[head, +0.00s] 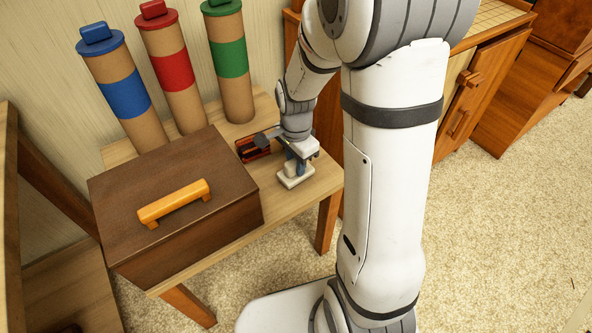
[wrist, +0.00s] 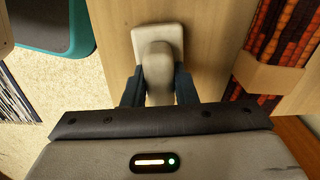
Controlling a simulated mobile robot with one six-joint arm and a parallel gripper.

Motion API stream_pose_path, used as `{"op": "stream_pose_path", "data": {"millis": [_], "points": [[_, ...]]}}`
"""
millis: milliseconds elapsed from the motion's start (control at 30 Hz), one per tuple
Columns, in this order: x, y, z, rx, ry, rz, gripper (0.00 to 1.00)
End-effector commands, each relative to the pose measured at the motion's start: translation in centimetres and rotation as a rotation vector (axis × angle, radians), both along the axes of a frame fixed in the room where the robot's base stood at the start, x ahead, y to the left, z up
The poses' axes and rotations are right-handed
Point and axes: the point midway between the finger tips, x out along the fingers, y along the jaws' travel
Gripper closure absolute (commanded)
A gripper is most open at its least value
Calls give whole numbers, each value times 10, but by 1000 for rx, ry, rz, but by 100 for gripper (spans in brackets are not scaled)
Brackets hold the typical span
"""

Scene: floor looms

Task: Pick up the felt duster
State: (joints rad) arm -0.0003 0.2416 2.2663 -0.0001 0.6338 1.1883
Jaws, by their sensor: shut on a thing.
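The felt duster (head: 296,178) is a small cream block with a flat base and a raised rounded grip. It is at the right end of the small wooden table. My gripper (head: 297,160) points down over it. In the wrist view the duster (wrist: 157,48) sits between the two blue fingers, and my gripper (wrist: 159,84) is shut on its grip. The base sticks out beyond the fingers. I cannot tell whether the base touches the tabletop or is slightly above it.
A brown box (head: 150,181) with an orange handle covers the table's left part. Tubes with blue (head: 124,93), red (head: 174,70) and green (head: 229,58) bands stand behind. A red item (head: 254,149) lies close behind my gripper. Wooden cabinets (head: 478,90) stand right.

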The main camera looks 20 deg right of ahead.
Motion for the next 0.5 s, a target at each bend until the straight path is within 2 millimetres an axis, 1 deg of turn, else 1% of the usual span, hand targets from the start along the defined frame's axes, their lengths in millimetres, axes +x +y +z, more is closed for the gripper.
{"op": "stream_pose_path", "data": {"millis": [33, 133, 167, 367, 433, 500], "points": [[0, 0, 0, 0, 0, 0, 91], [0, 0, 0, 0, 0, 0, 99], [0, 0, 0, 0, 0, 0, 100], [0, 0, 0, 0, -1, 0, 100], [0, 0, 3, 0, -1, 0, 100], [1, 0, 11, 0, -2, 0, 100]]}}
